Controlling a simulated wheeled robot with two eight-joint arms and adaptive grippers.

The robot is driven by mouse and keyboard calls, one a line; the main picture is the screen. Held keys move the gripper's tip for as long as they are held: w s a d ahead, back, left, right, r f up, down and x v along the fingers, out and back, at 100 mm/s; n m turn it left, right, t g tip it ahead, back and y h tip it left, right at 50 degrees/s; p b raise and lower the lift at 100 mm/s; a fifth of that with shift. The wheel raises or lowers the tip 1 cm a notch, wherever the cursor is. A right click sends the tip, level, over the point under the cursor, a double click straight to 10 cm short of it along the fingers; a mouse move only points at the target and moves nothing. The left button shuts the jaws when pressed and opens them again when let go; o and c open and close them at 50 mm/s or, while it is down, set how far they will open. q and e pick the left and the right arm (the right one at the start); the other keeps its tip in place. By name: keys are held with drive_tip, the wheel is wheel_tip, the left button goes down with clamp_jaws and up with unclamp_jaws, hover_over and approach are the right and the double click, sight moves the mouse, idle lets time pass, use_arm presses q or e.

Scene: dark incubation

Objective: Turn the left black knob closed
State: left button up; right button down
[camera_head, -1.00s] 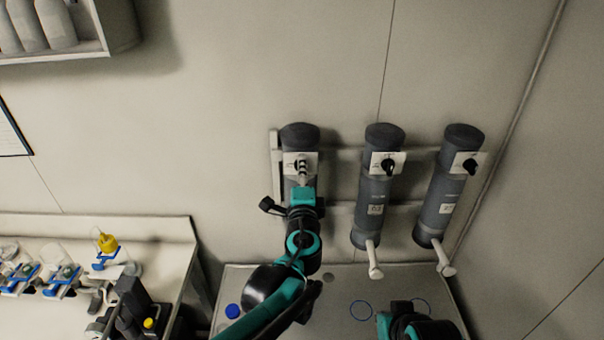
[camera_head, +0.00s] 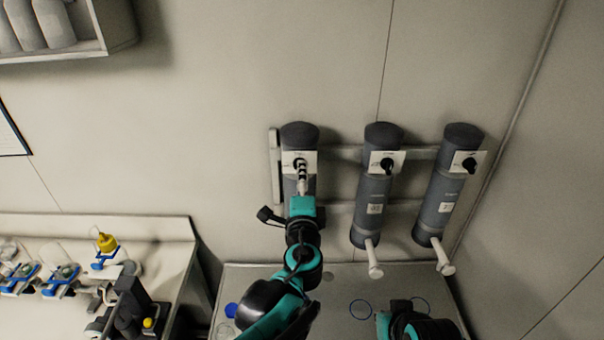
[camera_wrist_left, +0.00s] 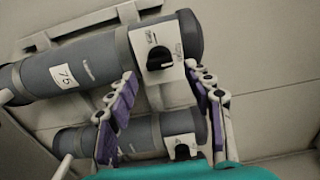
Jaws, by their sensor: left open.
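The left black knob (camera_head: 299,163) sits on a white plate on the leftmost grey cylinder (camera_head: 299,136). It also shows in the left wrist view (camera_wrist_left: 158,60), on the upper cylinder marked 75. My left gripper (camera_head: 302,178) is just in front of and slightly below it in the head view. In the left wrist view my left gripper (camera_wrist_left: 162,76) is open and empty, with one finger on each side of the knob's line. I cannot tell whether a fingertip touches the knob. My right gripper's fingers do not show.
The middle cylinder (camera_head: 372,205) and right cylinder (camera_head: 440,205) stand on the same wall rail, each with a black knob and a pale spout. A grey table (camera_head: 345,280) lies below. A bench (camera_head: 170,228) with flasks is at left. Bare wall lies left of the cylinders.

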use_arm(q)
drive_tip(key=s, duration=0.9)
drive_tip(key=s+a+f+n+g+y+b, duration=0.25)
drive_tip(key=a+f+n+b, duration=0.2)
drive_tip(key=a+f, duration=0.35)
drive_tip(key=s+a+f+n+g+y+b, duration=0.1)
drive_tip(key=s+a+f+n+g+b, duration=0.15)
drive_tip(key=a+f+n, duration=0.45)
drive_tip(key=s+a+f+n+g+h+b, duration=0.1)
drive_tip(key=s+f+n+g+b, duration=0.2)
drive_tip(key=f, duration=0.6)
drive_tip(key=s+a+f+n+g+h+b, duration=0.2)
drive_tip(key=s+f+b, duration=0.3)
drive_tip(key=s+f, duration=0.3)
drive_tip(key=shift+s+a+f+n+g, duration=0.2)
drive_tip(key=shift+f+n+g, duration=0.3)
drive_tip(key=shift+n, duration=0.35)
